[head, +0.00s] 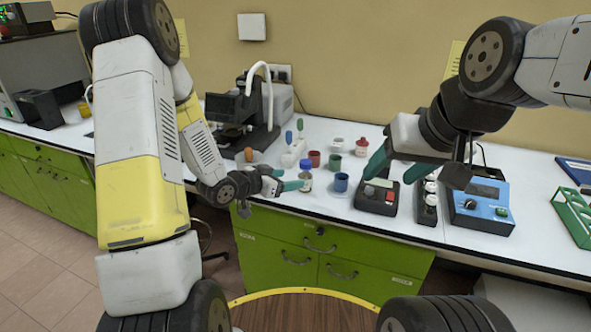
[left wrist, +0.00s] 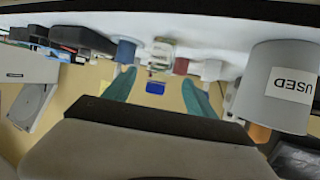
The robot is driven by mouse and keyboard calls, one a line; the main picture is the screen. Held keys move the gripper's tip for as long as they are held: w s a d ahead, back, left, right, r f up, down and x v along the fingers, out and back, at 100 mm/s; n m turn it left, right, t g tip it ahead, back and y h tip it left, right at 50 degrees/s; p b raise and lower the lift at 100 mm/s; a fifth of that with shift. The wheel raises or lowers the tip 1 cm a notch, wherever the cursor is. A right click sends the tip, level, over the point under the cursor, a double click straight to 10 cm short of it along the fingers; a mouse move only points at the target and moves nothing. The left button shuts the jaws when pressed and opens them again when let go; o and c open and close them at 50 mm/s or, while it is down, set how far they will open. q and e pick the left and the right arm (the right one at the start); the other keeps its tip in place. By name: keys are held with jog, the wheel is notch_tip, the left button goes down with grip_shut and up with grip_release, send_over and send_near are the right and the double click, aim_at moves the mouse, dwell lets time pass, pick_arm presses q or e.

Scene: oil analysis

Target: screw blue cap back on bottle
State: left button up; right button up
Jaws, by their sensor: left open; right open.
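The small clear bottle (head: 305,183) stands on the white bench, just right of my left gripper (head: 288,183). The blue cap (head: 305,164) shows at the top of the bottle; I cannot tell whether it is seated or threaded. In the left wrist view, which is upside down, the bottle (left wrist: 163,54) and blue cap (left wrist: 155,88) appear between the two teal fingers of my left gripper (left wrist: 158,84). The left fingers are apart and do not visibly touch either. My right gripper (head: 412,168) is open and empty, above the bench near the grey button device.
A grey container labelled USED (left wrist: 275,90) is near in the left wrist view. A blue instrument (head: 480,208) and green rack (head: 572,215) sit at right.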

dwell(0.3)
pick_arm(q)
jog(key=s+a+r+n+y, duration=0.25)
jog(key=a+r+y, duration=0.2)
jog(key=r, duration=0.35)
jog(key=s+a+r+n+y, duration=0.2)
jog(key=s+a+r+y, duration=0.1)
jog(key=a+r, duration=0.35)
jog(key=s+d+r+n+g, duration=0.1)
jog(key=s+r+g, duration=0.1)
jog(key=s, duration=0.9)
jog(key=s+d+r+n+g, duration=0.2)
jog(key=s+r, duration=0.3)
jog(key=s, duration=0.6)
jog(key=shift+h, duration=0.45)
jog(key=shift+w, duration=0.1)
